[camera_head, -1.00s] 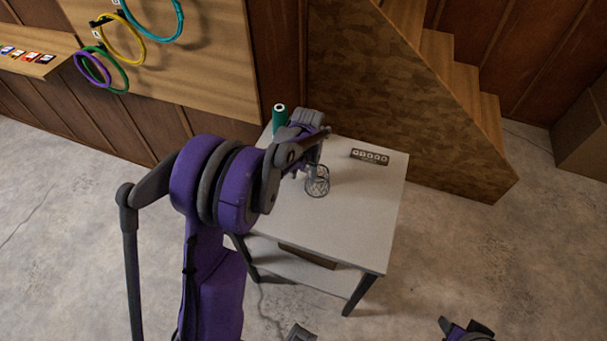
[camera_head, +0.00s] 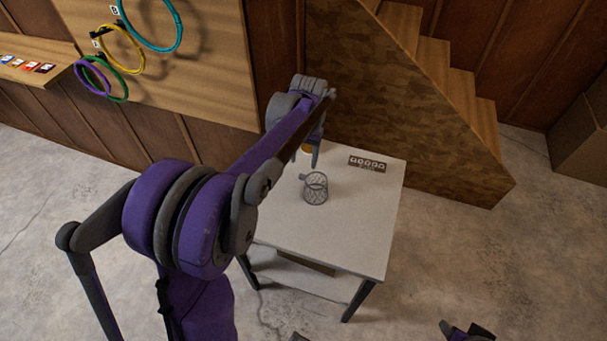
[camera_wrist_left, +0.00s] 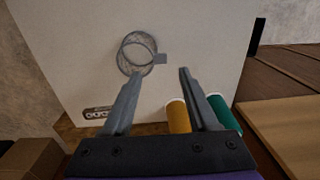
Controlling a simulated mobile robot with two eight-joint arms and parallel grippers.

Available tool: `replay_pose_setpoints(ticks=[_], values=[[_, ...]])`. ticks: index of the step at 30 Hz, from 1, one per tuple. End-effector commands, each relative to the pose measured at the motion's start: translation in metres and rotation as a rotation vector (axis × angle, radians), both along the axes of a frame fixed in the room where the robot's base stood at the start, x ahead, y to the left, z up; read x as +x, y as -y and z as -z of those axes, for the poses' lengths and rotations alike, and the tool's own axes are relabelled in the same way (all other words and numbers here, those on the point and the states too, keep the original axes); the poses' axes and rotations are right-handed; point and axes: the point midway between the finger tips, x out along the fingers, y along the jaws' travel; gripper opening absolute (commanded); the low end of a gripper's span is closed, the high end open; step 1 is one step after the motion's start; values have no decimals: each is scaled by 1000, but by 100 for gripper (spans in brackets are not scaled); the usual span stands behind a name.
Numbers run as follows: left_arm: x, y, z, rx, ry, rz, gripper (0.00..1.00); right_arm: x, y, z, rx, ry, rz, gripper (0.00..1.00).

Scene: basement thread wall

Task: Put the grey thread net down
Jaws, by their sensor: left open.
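The grey thread net (camera_head: 316,187) is a small wire-mesh cylinder with a short tab. It stands on the white table (camera_head: 340,225), with nothing holding it. In the left wrist view the net (camera_wrist_left: 138,54) lies beyond my fingertips, apart from them. My left gripper (camera_head: 310,157) is above the back part of the table, behind the net in the head view. Its two fingers (camera_wrist_left: 159,74) are spread with nothing between them. Of my right arm, only a small part shows at the bottom edge of the head view.
A yellow spool (camera_wrist_left: 178,116) and a green spool (camera_wrist_left: 219,107) stand near my left fingers. A dark label plate (camera_head: 367,163) lies at the table's back right. Coloured rings (camera_head: 122,48) hang on the wall board. Wooden stairs (camera_head: 430,70) rise behind. The table's front is clear.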

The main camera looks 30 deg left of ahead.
Motion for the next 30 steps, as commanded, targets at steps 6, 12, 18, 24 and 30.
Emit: replay_pose_setpoints(ticks=[6,12,18,24,30], values=[[-35,35,-20,10,78,52,59,0,0,0,0,0,0,50],[-98,84,-28,21,217,135,59,0,0,0,0,0,0,50],[-160,119,-14,22,353,209,59,0,0,0,0,0,0,50],[-196,136,4,17,440,254,59,0,0,0,0,0,0,50],[-205,140,10,16,465,265,59,0,0,0,0,0,0,50]])
